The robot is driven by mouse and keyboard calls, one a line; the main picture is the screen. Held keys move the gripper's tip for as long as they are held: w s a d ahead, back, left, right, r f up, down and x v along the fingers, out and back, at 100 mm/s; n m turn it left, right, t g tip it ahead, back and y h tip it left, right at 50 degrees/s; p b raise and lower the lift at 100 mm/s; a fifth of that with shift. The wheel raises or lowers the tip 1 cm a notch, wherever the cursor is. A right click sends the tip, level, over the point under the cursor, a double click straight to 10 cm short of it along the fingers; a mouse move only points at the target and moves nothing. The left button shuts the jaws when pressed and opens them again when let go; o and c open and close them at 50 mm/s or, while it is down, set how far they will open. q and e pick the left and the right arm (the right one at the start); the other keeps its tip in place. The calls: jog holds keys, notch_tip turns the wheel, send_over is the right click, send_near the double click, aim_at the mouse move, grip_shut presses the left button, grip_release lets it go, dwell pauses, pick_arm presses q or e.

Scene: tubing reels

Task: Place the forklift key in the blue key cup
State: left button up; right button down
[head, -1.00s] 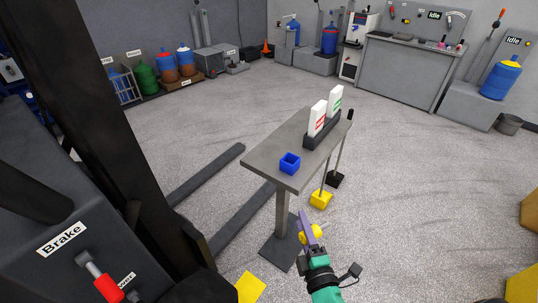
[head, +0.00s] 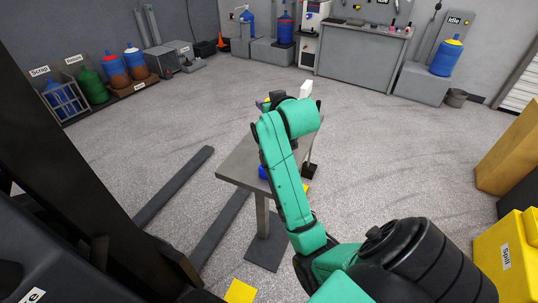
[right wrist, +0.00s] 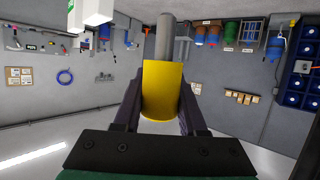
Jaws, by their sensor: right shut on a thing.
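My right gripper (right wrist: 161,108) is shut on the forklift key, whose yellow round head (right wrist: 162,90) and grey shaft show in the right wrist view. In the head view the right arm reaches over the small grey table, and the gripper (head: 266,103) is at its far side, small and partly hidden by my wrist. The blue key cup (head: 263,172) stands on the table and is mostly hidden behind my green forearm. The key is above the table and apart from the cup. My left gripper is out of view.
The grey table (head: 238,168) stands on a post with a flat base. A white sign (head: 305,90) shows beyond my wrist. The dark forklift mast (head: 90,170) fills the left, with forks (head: 175,187) on the floor. Yellow bins (head: 508,255) stand at the right.

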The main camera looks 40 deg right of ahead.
jog(key=shift+y, duration=0.5)
jog(key=f, duration=0.6)
jog(key=f+p, duration=0.1)
jog(key=f, duration=1.2)
jog(key=shift+a+f+p, duration=0.1)
jog(key=shift+a+p, duration=0.15)
jog(key=shift+p, duration=0.05)
jog(key=shift+c, duration=2.3)
grip_release()
